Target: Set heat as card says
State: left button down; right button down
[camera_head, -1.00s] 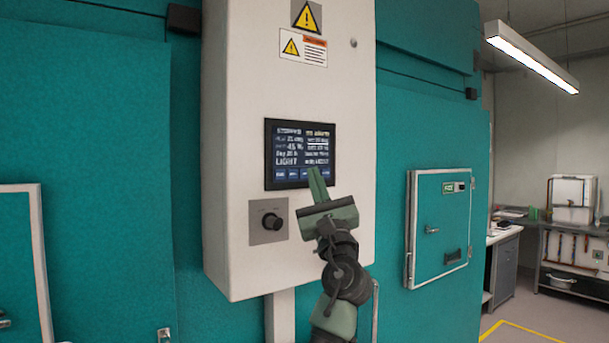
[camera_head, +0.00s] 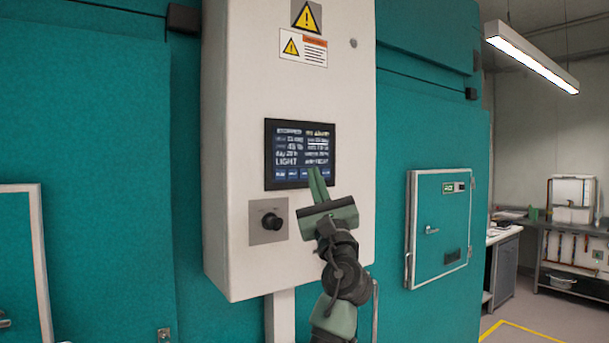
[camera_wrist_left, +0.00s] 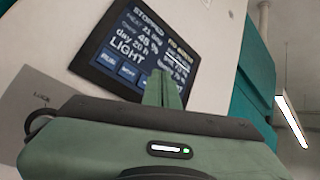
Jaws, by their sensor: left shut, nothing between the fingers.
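The control screen (camera_head: 290,152) is lit on the white control box (camera_head: 240,100). In the left wrist view the screen (camera_wrist_left: 135,45) reads STOPPED, a HEAT line that looks like 21, 45 %, day 20 h and LIGHT, with a row of buttons below. Its right column is partly hidden and blurred, with one bright line. My left gripper (camera_head: 316,172) is shut and empty, its fingertips at the screen's lower edge, right of centre. Its fingers (camera_wrist_left: 165,85) also overlap the screen in the wrist view; I cannot tell whether they touch. No card shows. My right gripper is out of view.
A black knob (camera_head: 271,221) on a grey plate sits below left of the screen. Warning labels (camera_head: 303,48) are above it. A teal hatch door (camera_head: 440,215) with a handle is to the right. A workbench (camera_head: 575,235) stands at the back right.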

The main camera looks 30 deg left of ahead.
pick_arm(q)
jog(key=shift+a, duration=0.1)
jog(key=shift+w+a, duration=0.2)
jog(key=shift+a, duration=0.15)
jog(key=shift+w+a, duration=0.1)
jog(key=shift+a, duration=0.15)
dwell(0.8)
jog(key=shift+d, duration=0.1)
jog(key=shift+s+d, duration=0.3)
jog(key=shift+d, duration=0.3)
jog(key=d, duration=0.1)
jog(key=s+d, duration=0.1)
jog(key=d, duration=0.1)
jog(key=s+d+p, duration=0.1)
jog(key=shift+d, duration=0.3)
dwell(0.3)
